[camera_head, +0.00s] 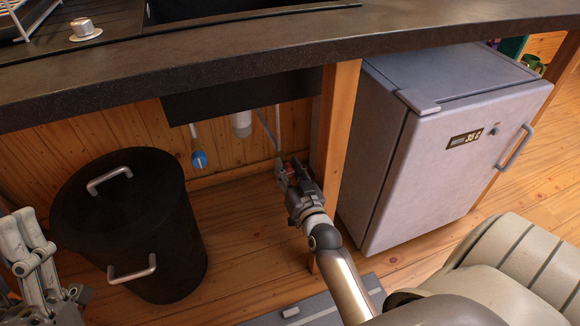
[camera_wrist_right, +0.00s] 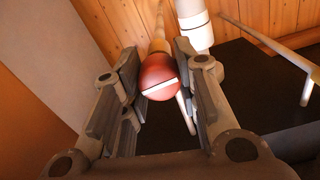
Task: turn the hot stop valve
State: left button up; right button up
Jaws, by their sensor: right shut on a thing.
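The red hot stop valve (camera_wrist_right: 159,76) sits on a thin pipe between the fingers of my right gripper in the right wrist view. It has a pale stripe across its round face. A blue valve (camera_head: 199,159) hangs on another pipe to the left.
A black bin (camera_head: 130,220) with metal handles stands left of my right gripper. A wooden post (camera_head: 337,125) is just right of it, then a grey fridge (camera_head: 450,140). The dark counter (camera_head: 250,50) overhangs. A white drain pipe (camera_head: 241,124) hangs between the valves.

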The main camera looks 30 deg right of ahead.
jog(key=shift+m+p, duration=0.6)
jog(key=shift+p, duration=0.3)
pick_arm(q)
jog(key=w+f+g+y, duration=0.2)
jog(key=w+f+g, duration=0.3)
jog(key=w+f, duration=0.1)
jog(key=shift+d+f+g, duration=0.3)
jog(key=shift+d+f, duration=0.05)
jog(key=shift+f, duration=0.1)
pick_arm(e)
jog(key=o, duration=0.7)
jog(key=shift+w, duration=0.1)
jog(key=o, duration=0.3)
pick_arm(q)
jog(key=shift+s+r, duration=0.3)
jog(key=shift+s, duration=0.1)
